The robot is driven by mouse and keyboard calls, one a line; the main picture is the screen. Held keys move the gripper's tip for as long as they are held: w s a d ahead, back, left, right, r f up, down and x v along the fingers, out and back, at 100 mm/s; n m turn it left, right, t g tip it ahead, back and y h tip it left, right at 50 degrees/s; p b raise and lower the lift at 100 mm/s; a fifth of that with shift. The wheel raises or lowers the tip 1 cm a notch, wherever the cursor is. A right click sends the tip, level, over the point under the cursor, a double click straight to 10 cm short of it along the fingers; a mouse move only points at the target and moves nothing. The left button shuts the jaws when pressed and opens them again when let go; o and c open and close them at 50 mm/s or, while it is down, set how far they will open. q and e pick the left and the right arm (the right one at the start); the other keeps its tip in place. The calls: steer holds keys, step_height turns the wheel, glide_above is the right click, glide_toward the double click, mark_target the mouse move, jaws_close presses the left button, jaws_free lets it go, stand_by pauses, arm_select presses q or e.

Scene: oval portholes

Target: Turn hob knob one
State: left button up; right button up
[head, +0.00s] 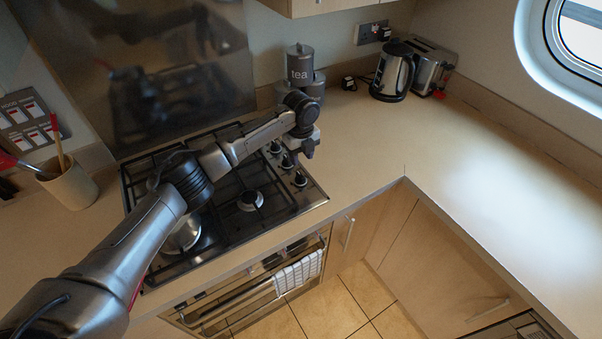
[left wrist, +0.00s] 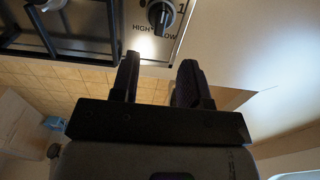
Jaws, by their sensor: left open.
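My left gripper (head: 309,151) is above the knob row, pointing down. In the left wrist view its two fingers (left wrist: 160,75) are apart with nothing between them, and the knob lies beyond their tips, not touched. My right gripper is not in view.
The gas hob (head: 315,196) has black pan grates (head: 215,215). A tea canister (head: 300,66) stands behind the knobs. A kettle (head: 393,72) and toaster (head: 432,67) stand at the back. A utensil pot (head: 70,185) is at left. The right counter (head: 480,190) is clear.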

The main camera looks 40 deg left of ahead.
mark_target(301, 175)
arm_select(q)
step_height(301, 175, down, 9)
steer(key=shift+r+p, duration=0.1)
steer(key=shift+p, duration=0.25)
jaws_close()
stand_by(0.4)
